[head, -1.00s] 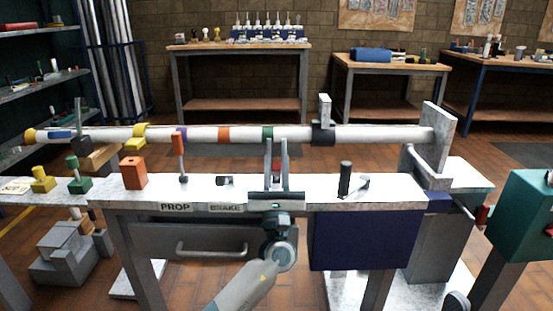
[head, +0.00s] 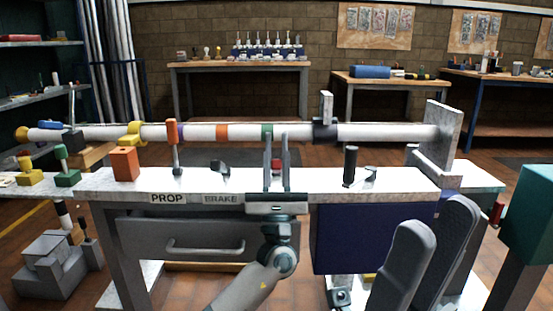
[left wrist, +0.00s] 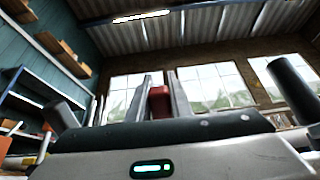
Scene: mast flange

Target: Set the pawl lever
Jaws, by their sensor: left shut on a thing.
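My left gripper (head: 277,150) reaches up at the bench front with its fingers upright. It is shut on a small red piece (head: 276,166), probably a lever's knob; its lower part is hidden. The left wrist view also shows the red piece (left wrist: 159,101) between the fingers. A black upright handle (head: 351,165) stands on the bench to the right. No part is labelled as the pawl lever, so I cannot tell which it is.
A white mast (head: 355,132) with coloured bands runs lengthwise above the bench (head: 410,182), ending at a grey upright plate (head: 440,135). The bench front carries PROP (head: 167,198) and BRAKE (head: 221,198) labels. An orange block (head: 124,163) stands at left; a teal box (head: 530,210) is at right.

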